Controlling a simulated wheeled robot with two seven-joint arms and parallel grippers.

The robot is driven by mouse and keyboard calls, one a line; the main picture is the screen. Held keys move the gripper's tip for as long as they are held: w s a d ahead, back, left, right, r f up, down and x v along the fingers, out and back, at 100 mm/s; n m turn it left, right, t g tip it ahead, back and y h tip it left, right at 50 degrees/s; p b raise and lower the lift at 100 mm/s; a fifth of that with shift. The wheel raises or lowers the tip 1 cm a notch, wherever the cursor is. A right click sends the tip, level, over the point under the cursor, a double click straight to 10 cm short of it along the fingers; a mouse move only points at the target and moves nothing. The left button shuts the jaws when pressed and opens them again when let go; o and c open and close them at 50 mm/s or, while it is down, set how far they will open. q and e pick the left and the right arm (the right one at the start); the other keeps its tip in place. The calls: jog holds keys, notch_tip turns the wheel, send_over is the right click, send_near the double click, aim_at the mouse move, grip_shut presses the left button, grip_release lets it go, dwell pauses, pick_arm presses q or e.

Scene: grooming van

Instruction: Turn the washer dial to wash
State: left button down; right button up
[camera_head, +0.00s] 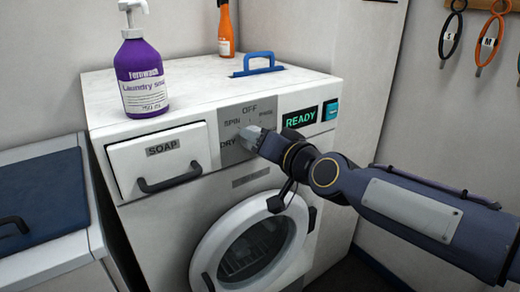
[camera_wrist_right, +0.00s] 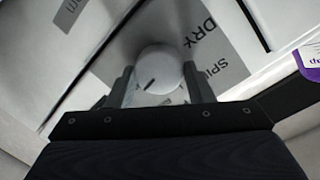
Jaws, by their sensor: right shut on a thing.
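The washer (camera_head: 205,85) is white, with a grey dial panel (camera_head: 236,115) on its front. The panel reads OFF at the top, SPIN and DRY at the left, and a partly hidden word at the upper right. My right gripper (camera_head: 246,134) is at the dial and covers most of it in the head view. In the right wrist view, the round white dial (camera_wrist_right: 160,68) sits between the two fingers, which are shut on it. Its dark mark slants to the lower left there, on the side away from SPIN and DRY. My left gripper is out of view.
A READY display (camera_head: 299,118) is right of the dial, and a soap drawer (camera_head: 160,165) with a black handle is left. The round door (camera_head: 207,245) is below. A purple soap bottle (camera_head: 142,75), an orange bottle (camera_head: 226,30) and a blue handle (camera_head: 258,62) are on top.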

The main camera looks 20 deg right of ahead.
jog(key=shift+f+m+b, duration=0.1)
jog(key=shift+m+b, duration=0.2)
jog(key=shift+m, duration=0.3)
jog(key=o, duration=1)
jog(key=v, duration=0.8)
jog(key=shift+p, duration=0.3)
